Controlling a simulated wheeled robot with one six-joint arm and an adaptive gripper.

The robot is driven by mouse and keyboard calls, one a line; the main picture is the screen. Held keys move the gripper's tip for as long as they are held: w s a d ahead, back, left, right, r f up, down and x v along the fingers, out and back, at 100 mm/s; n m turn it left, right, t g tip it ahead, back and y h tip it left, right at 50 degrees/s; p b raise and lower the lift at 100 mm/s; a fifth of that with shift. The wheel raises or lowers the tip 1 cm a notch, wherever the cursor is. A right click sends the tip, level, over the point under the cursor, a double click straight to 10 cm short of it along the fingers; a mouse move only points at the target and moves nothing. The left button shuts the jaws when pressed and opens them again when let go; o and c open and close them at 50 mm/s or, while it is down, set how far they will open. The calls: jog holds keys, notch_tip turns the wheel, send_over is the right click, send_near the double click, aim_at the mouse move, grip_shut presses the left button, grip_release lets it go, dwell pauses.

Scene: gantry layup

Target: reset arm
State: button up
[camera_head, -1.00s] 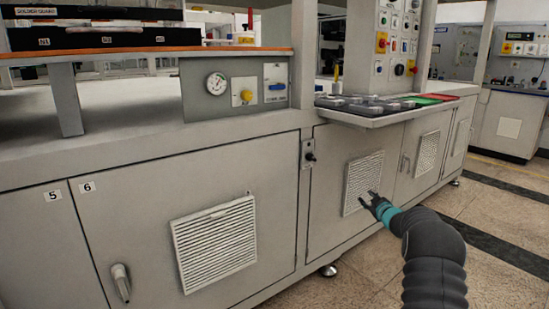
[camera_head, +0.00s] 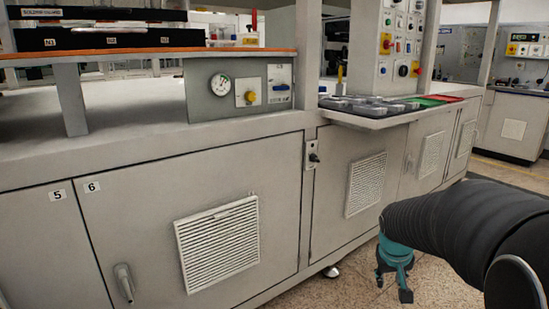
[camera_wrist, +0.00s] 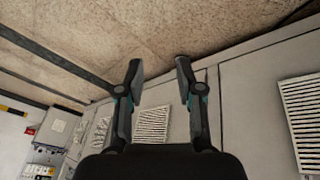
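My gripper (camera_head: 393,283) hangs at the lower right in the head view, teal and dark, in front of the floor beside the machine's cabinet. In the wrist view my gripper (camera_wrist: 159,72) shows two dark fingers standing apart with an empty gap between them. It is open and holds nothing. Behind the fingers are the floor and the cabinet front.
The grey machine cabinet (camera_head: 330,215) with vents runs across the view. A shelf (camera_head: 375,122) with grey, green and red trays juts out at right. A control panel (camera_head: 403,40) stands above it. Speckled floor (camera_head: 450,290) is open at the lower right.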

jog(key=s+a+r, duration=0.2)
jog(key=s+a, duration=0.2)
jog(key=s, duration=0.3)
jog(key=s+a+r+t+y, duration=0.1)
jog(key=s+a+r, duration=0.2)
jog(key=s, duration=0.4)
jog(key=s+a+r+t+y, duration=0.1)
jog(key=s+a+r, duration=0.1)
jog(key=s+a, duration=0.3)
jog(key=s, duration=0.3)
jog(key=shift+r+n, duration=0.15)
jog(key=shift+n, duration=0.25)
jog(key=shift+o, duration=0.5)
jog(key=shift+s+a, duration=0.1)
